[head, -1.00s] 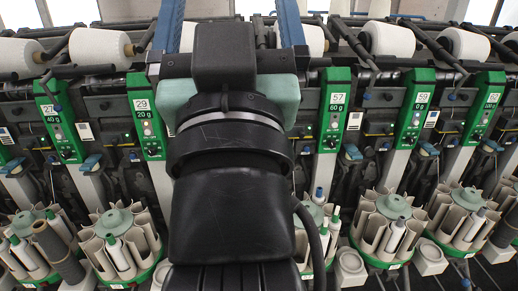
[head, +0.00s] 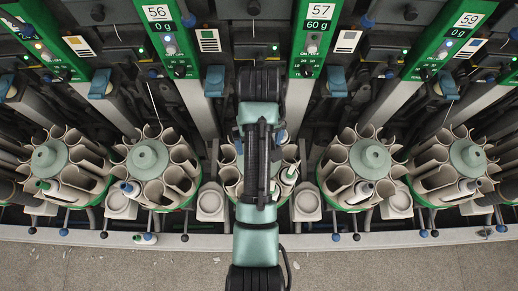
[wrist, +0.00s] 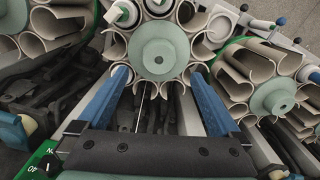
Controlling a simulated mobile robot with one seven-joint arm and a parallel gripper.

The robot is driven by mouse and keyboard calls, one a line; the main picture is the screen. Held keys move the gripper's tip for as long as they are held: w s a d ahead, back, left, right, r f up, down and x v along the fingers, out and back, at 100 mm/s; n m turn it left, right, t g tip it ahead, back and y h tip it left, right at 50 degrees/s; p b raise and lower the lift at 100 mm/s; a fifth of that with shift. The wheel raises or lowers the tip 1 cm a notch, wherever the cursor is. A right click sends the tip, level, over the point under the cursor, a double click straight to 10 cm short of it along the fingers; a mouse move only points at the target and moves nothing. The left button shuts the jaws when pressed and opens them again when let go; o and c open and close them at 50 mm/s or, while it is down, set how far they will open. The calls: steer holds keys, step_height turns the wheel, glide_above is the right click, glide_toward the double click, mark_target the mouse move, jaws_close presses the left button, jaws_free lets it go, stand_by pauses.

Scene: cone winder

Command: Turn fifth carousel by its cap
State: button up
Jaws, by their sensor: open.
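Several bobbin carousels stand in a row, each with a round pale green cap on top and cream pockets around it. In the head view my arm covers most of the middle carousel (head: 228,172), and its cap is hidden there. In the wrist view one carousel's cap (wrist: 159,50) is at the top centre, facing me. My gripper (wrist: 159,76) is open, with its two blue fingers wide apart. The fingertips point at that carousel from below in the picture, one to each side of the cap. No contact shows. I cannot tell from the pictures which carousel is the fifth.
Neighbouring carousels (head: 150,158) and (head: 370,158) stand close on both sides of my arm. Their pockets hold a few bobbins, some rising above the rims. Green number panels (head: 313,40) and slanted grey posts stand behind. A metal rail edge (head: 400,238) and floor lie in front.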

step_height(320, 180, down, 10)
steer(key=shift+w, duration=0.1)
stand_by(0.4)
jaws_close()
stand_by(0.3)
